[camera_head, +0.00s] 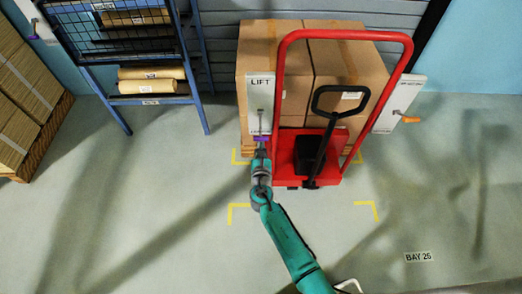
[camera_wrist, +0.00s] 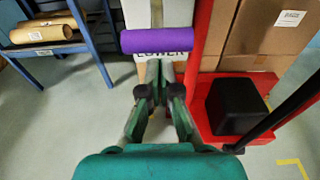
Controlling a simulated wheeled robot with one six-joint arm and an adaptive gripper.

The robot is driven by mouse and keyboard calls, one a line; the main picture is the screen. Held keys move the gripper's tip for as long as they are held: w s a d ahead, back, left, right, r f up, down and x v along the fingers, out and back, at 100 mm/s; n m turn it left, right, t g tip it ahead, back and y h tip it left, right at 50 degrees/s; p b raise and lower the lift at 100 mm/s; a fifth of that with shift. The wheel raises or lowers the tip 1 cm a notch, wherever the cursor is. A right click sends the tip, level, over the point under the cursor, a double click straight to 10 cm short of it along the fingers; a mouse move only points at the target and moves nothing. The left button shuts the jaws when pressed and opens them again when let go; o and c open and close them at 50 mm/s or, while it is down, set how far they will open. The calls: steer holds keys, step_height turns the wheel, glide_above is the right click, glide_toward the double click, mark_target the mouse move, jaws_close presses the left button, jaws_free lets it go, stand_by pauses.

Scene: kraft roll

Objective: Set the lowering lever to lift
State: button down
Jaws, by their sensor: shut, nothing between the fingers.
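The lowering lever has a purple grip (camera_head: 261,138), at the bottom end of a white plate (camera_head: 259,95) marked LIFT at its top. In the wrist view the purple grip (camera_wrist: 158,39) lies level across the plate, just above the LOWER label (camera_wrist: 163,56) and partly over it. My gripper (camera_head: 261,149) is shut and empty, just below the grip in the head view. In the wrist view my gripper's fingertips (camera_wrist: 156,78) point at the plate below the grip. I cannot tell whether they touch anything.
The red pallet truck (camera_head: 292,170) with its black handle (camera_head: 341,89) stands close right of my gripper, before stacked cartons (camera_head: 349,65). An orange-handled control (camera_head: 408,118) is at the right. A blue rack (camera_head: 194,75) stands left. The front floor is clear.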

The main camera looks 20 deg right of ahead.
steer(key=shift+s+r, duration=0.15)
steer(key=shift+r, duration=0.4)
